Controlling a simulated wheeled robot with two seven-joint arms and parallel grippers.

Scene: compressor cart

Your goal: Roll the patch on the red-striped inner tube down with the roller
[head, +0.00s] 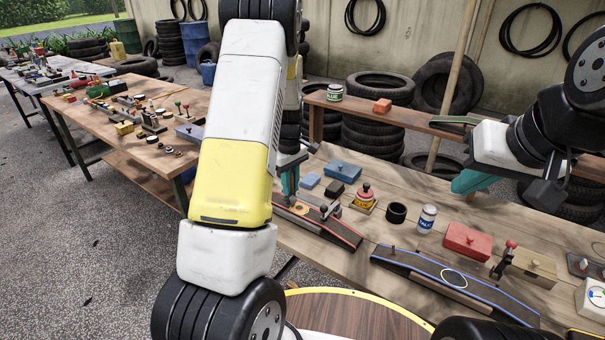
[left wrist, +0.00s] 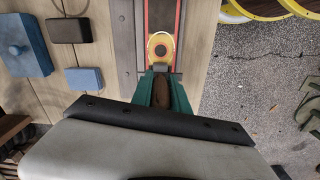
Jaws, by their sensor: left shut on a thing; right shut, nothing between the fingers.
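The red-striped inner tube (head: 338,231) lies along the front edge of the wooden bench. It also shows in the left wrist view (left wrist: 148,18). An orange patch with a pale rim (left wrist: 160,46) lies on it; in the head view the patch (head: 301,209) shows just beside my left gripper. My left gripper (head: 290,180) is low over the tube's left end, shut on the brown handle of the roller (left wrist: 160,93). The roller's head is at the patch's near edge; I cannot tell if it touches. My right gripper (head: 468,182) is shut and empty, above the bench's back right.
A blue-striped tube (head: 440,272) with a white ring lies to the right. A red-topped pot (head: 365,197), black ring (head: 397,212), talc bottle (head: 427,218) and red box (head: 467,241) stand behind the tubes. Blue blocks (head: 343,170) lie near my left gripper.

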